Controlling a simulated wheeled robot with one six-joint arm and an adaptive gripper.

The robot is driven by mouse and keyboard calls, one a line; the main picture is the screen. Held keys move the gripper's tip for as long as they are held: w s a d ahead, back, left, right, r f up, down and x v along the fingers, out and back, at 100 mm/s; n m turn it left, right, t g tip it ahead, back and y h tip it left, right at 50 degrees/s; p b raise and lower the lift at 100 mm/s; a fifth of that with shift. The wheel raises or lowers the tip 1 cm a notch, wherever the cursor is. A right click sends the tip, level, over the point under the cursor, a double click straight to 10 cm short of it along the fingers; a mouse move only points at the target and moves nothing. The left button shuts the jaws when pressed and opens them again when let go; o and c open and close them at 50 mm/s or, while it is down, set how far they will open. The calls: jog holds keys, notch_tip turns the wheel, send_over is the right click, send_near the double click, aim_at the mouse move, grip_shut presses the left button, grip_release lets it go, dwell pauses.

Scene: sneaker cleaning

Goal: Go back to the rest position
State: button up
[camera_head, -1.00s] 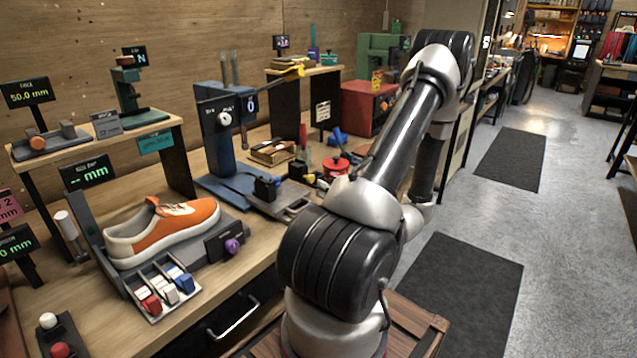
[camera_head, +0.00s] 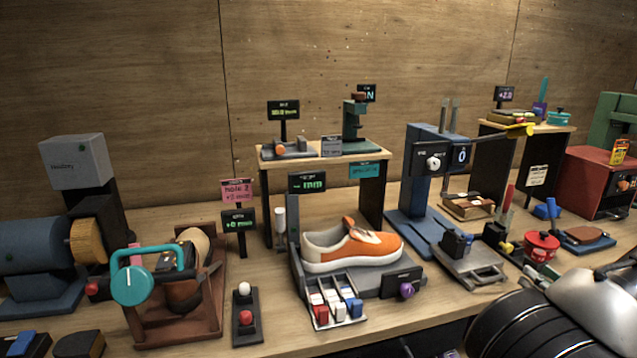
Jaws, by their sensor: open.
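An orange and white sneaker (camera_head: 352,246) sits on a grey measuring stand (camera_head: 298,262) in the middle of the workbench, its toe to the right. Part of my own arm, black and silver, shows at the bottom right corner. My gripper is outside the picture, so its place relative to the sneaker is hidden.
A tray of red, white and blue switches (camera_head: 336,305) stands before the sneaker. A blue press (camera_head: 425,185) stands to the right, a brown clamp frame with a teal handle (camera_head: 170,256) to the left. A red pot (camera_head: 541,246) lies farther right. The bench (camera_head: 420,314) is crowded.

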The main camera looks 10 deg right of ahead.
jog(key=s+a+r+n+g+y, duration=0.1)
jog(key=s+a+n+g+y, duration=0.4)
jog(key=a+n+g, duration=0.3)
jog(key=s+a+r+n+g+y, duration=0.2)
jog(key=s+a+n+g+y, duration=0.35)
jog(key=a+n, duration=0.45)
notch_tip(320, 180, up, 10)
jog(key=d+n+g+h, duration=0.2)
jog(key=n+g+h, duration=0.2)
jog(key=n+h, duration=0.6)
jog(key=w+a+r+n+t, duration=0.4)
jog(key=w+a+r+n, duration=0.1)
jog(key=a+r+n, duration=0.4)
jog(key=shift+r+n, duration=0.3)
jog(key=shift+n, duration=0.3)
jog(key=shift+w+y, duration=0.1)
jog(key=shift+y, duration=0.15)
